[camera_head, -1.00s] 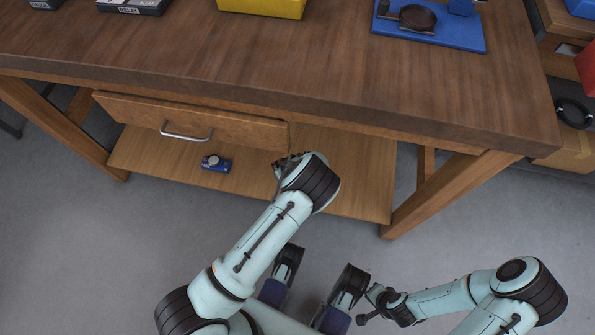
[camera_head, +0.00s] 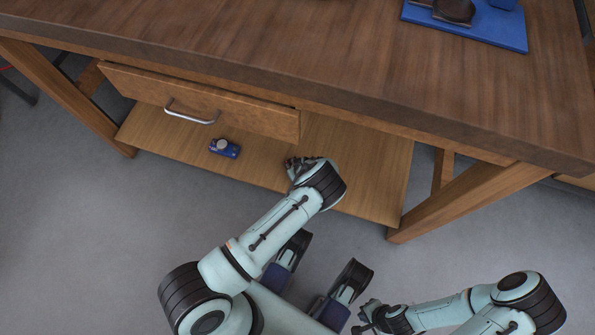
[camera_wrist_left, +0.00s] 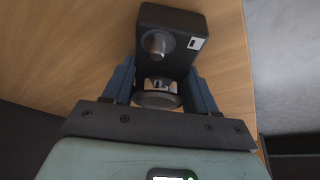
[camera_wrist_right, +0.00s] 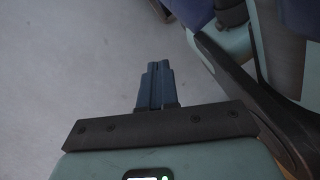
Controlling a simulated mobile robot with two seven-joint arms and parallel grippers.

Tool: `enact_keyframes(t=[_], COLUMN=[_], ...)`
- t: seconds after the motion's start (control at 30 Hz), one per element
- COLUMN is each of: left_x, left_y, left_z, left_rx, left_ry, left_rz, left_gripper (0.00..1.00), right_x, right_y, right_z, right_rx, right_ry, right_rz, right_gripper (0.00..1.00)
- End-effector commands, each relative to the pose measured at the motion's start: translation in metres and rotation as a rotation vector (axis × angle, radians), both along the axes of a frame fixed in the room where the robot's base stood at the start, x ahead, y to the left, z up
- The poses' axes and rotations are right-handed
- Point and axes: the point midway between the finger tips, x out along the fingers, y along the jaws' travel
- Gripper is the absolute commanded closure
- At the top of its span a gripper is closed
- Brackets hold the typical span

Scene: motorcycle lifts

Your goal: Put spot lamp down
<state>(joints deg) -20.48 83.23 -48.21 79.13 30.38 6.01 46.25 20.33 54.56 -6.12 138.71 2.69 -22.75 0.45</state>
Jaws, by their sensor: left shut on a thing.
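My left gripper (camera_wrist_left: 160,97) is shut on the spot lamp (camera_wrist_left: 178,40), a black boxy body with a silver knob and a white label. A round silver part of the lamp sits between the blue fingers. In the left wrist view the wooden lower shelf (camera_wrist_left: 85,45) is behind the lamp; I cannot tell whether they touch. In the head view my left wrist hides most of this gripper and the lamp, over the lower shelf (camera_head: 370,175). My right gripper (camera_wrist_right: 157,82) is shut and empty above the grey floor, near my base.
A small blue object with a round silver top (camera_head: 224,148) stands on the lower shelf, left of my left gripper. A drawer (camera_head: 245,115) with a metal handle hangs above that shelf. The thick tabletop (camera_head: 300,55) overhangs it. A table leg (camera_head: 470,205) stands at right.

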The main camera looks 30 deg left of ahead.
Motion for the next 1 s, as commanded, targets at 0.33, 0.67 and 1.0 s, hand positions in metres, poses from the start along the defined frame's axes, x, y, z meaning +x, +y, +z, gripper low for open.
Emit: enact_keyframes(t=[0.33, 0.67, 1.0], left_x=[0.002, 0.001, -0.006], left_y=[0.0, 0.0, -0.013], left_z=[-0.002, -0.002, 0.038], left_rx=[0.001, 0.0, -0.001], left_ry=[-0.004, -0.002, -0.004], left_rz=[0.0, 0.001, -0.001], left_gripper=[1.0, 0.17, 0.17], right_x=[0.0, 0.0, 0.024], right_y=[0.0, 0.0, 0.002], right_z=[0.0, 0.0, 0.013], right_rx=[0.0, 0.001, -0.006], right_ry=[-0.001, -0.002, -0.079], right_rz=[0.0, 0.001, 0.009], right_gripper=[1.0, 1.0, 1.0])
